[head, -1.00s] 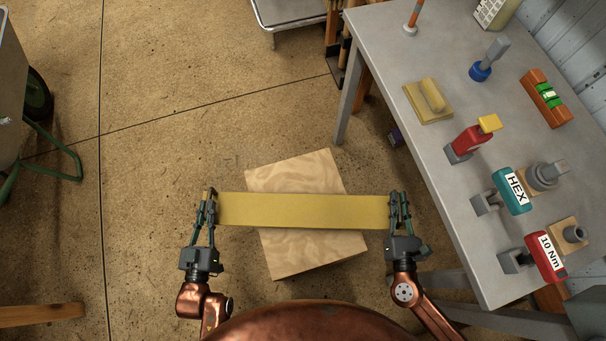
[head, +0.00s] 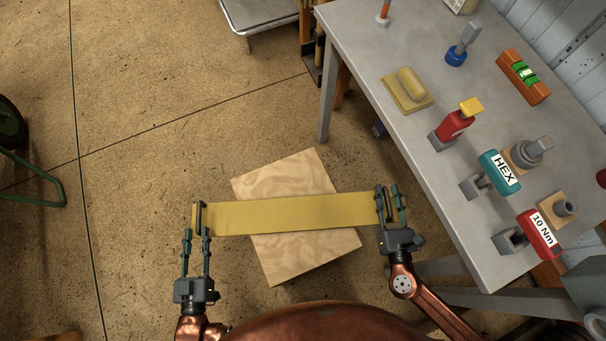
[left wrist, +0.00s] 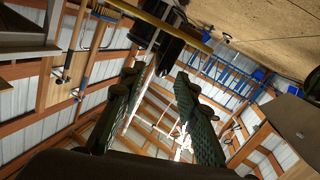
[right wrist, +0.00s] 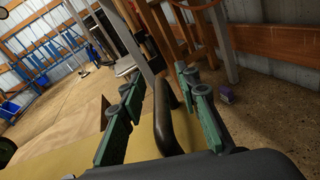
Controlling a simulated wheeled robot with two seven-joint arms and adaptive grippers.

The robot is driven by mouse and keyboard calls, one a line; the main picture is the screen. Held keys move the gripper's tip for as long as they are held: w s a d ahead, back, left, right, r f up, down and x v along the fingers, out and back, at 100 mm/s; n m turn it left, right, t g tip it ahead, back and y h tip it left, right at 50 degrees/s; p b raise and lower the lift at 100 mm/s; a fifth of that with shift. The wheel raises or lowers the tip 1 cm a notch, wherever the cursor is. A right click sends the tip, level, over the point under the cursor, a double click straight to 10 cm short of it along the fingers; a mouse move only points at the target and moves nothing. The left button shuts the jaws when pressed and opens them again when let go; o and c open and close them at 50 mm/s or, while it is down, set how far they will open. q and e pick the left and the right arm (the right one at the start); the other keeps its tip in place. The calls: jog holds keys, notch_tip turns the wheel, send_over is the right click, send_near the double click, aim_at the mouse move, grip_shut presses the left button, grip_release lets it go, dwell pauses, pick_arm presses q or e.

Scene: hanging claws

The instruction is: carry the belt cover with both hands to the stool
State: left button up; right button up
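The yellow belt cover (head: 290,214) lies across the pale wooden stool (head: 304,258), both ends overhanging. Each end has a dark handle. My left gripper (head: 197,233) is open and empty, just short of the left handle (head: 201,215). In the left wrist view its fingers (left wrist: 160,85) are apart, with the handle (left wrist: 169,48) beyond the tips. My right gripper (head: 388,190) is open at the right end. In the right wrist view its fingers (right wrist: 158,82) stand apart on both sides of the right handle (right wrist: 166,115), with gaps.
A grey workbench (head: 440,215) with several tools and blocks stands at the right, its leg (head: 327,105) near the stool. A metal cart (head: 262,12) is at the top. A green-framed wheeled thing (head: 30,180) is at the left. The floor left of the stool is clear.

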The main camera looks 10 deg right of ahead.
pick_arm(q)
jog(key=s, duration=0.8)
jog(key=shift+a+r, duration=0.3)
pick_arm(e)
jog(key=s, duration=1.2)
jog(key=shift+a+r, duration=0.4)
jog(key=shift+a, duration=0.05)
pick_arm(q)
jog(key=shift+o, duration=0.6)
jog(key=o, duration=0.4)
jog(key=shift+o, duration=0.2)
jog(key=o, duration=0.4)
jog(key=shift+o, duration=0.2)
